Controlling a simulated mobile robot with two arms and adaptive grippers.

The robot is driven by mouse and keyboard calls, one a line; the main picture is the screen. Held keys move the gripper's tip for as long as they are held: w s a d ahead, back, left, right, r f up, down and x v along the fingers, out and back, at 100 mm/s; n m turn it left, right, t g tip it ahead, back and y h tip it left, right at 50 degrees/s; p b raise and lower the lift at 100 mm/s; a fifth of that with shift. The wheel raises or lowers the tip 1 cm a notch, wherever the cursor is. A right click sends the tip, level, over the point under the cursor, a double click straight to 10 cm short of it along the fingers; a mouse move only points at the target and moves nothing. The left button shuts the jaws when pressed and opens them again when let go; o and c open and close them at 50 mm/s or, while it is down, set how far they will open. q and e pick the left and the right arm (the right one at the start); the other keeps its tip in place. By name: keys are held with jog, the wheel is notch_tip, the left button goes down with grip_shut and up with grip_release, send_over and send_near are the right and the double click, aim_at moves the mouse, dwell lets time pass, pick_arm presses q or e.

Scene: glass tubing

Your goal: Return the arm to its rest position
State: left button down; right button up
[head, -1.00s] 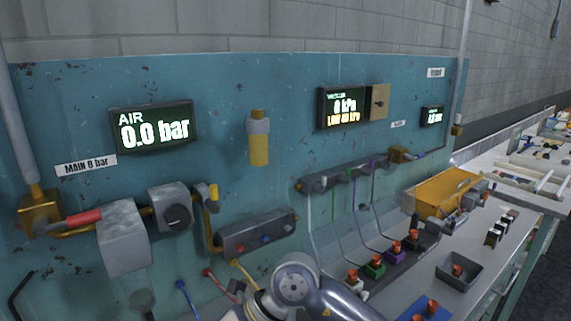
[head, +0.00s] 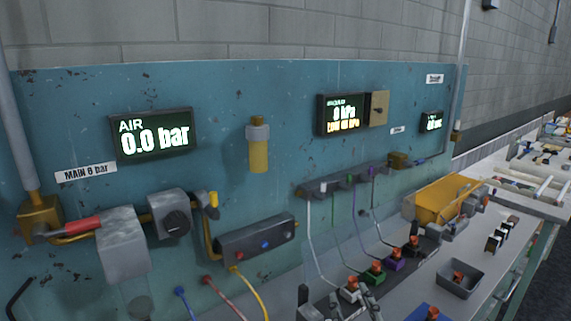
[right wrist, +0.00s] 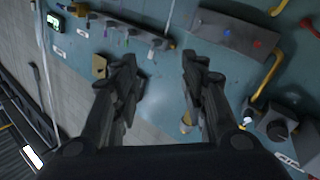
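My right gripper (head: 337,304) shows only by its dark fingertips at the bottom edge of the head view, in front of the bench with the coloured fittings. In the right wrist view the right gripper (right wrist: 160,65) has its two dark fingers spread apart, with nothing between them but the teal panel (right wrist: 158,88) behind. The fingers look clear of the panel. My left gripper is in neither view.
The teal wall panel (head: 225,95) carries displays, valves and manifolds. Thin tubes run down to several orange-topped fittings (head: 376,267) on the bench. A yellow bin (head: 437,200) and a grey tray (head: 460,276) stand to the right.

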jog(key=s+d+f+m+g, duration=0.1)
jog(key=s+d+f+g, duration=0.1)
jog(key=f, duration=0.3)
jog(key=s+d+f+g+h, duration=0.1)
jog(key=s+d+f+g, duration=0.1)
jog(key=s+f+g, duration=0.1)
jog(key=s+d+f+m+g, duration=0.1)
jog(key=s+d+f+g, duration=0.1)
jog(key=s+f, duration=0.3)
notch_tip(320, 180, down, 3)
jog(key=shift+d+r+m+h, duration=0.2)
jog(key=shift+m+h, duration=0.1)
jog(key=shift+h, duration=0.1)
jog(key=s+d+f+g, duration=0.1)
jog(key=s+f+g, duration=0.3)
jog(key=s, duration=0.4)
jog(key=s+f+g, duration=0.4)
jog(key=s, duration=0.5)
notch_tip(320, 180, down, 28)
jog(key=s+f, duration=0.1)
jog(key=s, duration=0.1)
jog(key=s+d+f+g, duration=0.2)
jog(key=s+d+f, duration=0.1)
jog(key=s+f, duration=1.1)
jog(key=shift+s+f+y+b, duration=0.2)
jog(key=shift+s+y+b, duration=0.15)
jog(key=shift+s, duration=0.6)
